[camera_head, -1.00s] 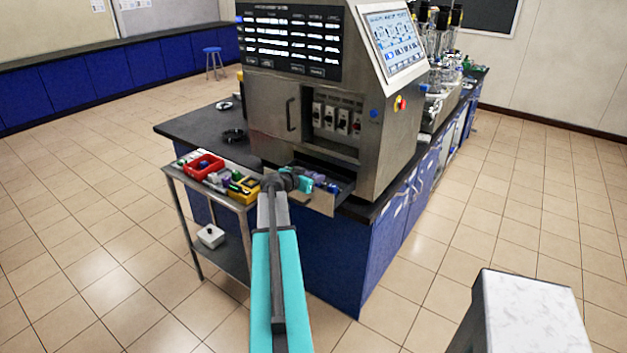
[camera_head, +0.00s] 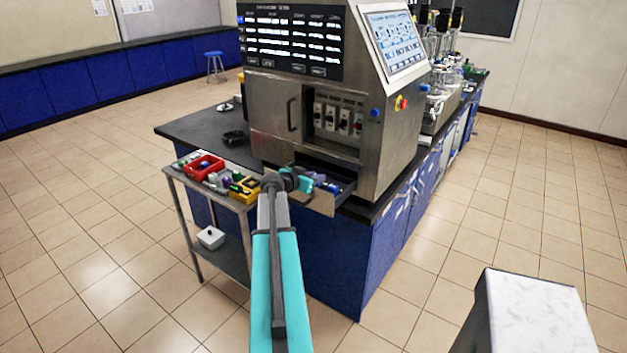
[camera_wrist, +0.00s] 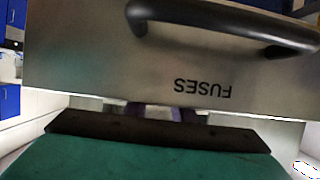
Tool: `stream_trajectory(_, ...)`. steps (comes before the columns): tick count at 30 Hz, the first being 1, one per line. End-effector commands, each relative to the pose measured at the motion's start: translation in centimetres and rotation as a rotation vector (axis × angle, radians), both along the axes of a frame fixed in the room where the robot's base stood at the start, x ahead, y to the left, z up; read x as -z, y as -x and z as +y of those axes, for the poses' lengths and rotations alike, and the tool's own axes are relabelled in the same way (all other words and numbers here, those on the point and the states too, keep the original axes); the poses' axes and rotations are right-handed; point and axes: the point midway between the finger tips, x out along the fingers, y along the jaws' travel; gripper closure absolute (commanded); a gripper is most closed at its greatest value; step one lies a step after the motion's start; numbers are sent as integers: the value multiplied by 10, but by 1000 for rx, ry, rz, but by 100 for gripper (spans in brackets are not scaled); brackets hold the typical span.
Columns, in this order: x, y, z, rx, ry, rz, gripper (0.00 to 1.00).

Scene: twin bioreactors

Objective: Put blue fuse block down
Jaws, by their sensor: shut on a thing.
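My gripper (camera_head: 316,180) is over the open drawer (camera_head: 345,189) of the steel cabinet in the head view. It is shut, and a small blue piece (camera_head: 333,187) shows just beyond its tips, low at the drawer. I take this for the blue fuse block, but its outline is too small to be sure. In the wrist view the drawer front (camera_wrist: 100,60) fills the upper part, with "FUSES" upside down on it and a black handle (camera_wrist: 220,28). Purple bits show in the gap below it. The block and any contact with the drawer floor are hidden there.
A side cart (camera_head: 222,190) left of my arm holds a red bin (camera_head: 204,167), a yellow bin (camera_head: 245,188) and small parts. Breakers (camera_head: 338,118) sit in an opening above the drawer. A white-topped stand (camera_head: 535,315) is at front right.

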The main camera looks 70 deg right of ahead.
Motion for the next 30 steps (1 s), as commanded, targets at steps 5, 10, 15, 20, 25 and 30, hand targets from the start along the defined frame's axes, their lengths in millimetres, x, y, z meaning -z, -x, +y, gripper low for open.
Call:
stream_trajectory(5, 15, 5, 3, 13, -21, -2, 58)
stream_trajectory(10, 15, 5, 3, 13, -21, -2, 58)
stream_trajectory(15, 14, 4, 3, 13, -21, -2, 58)
stream_trajectory(20, 12, 4, 3, 12, -21, -3, 58)
stream_trajectory(25, 7, 4, 3, 12, -21, -4, 58)
stream_trajectory(30, 1, 3, 3, 11, -20, -4, 58)
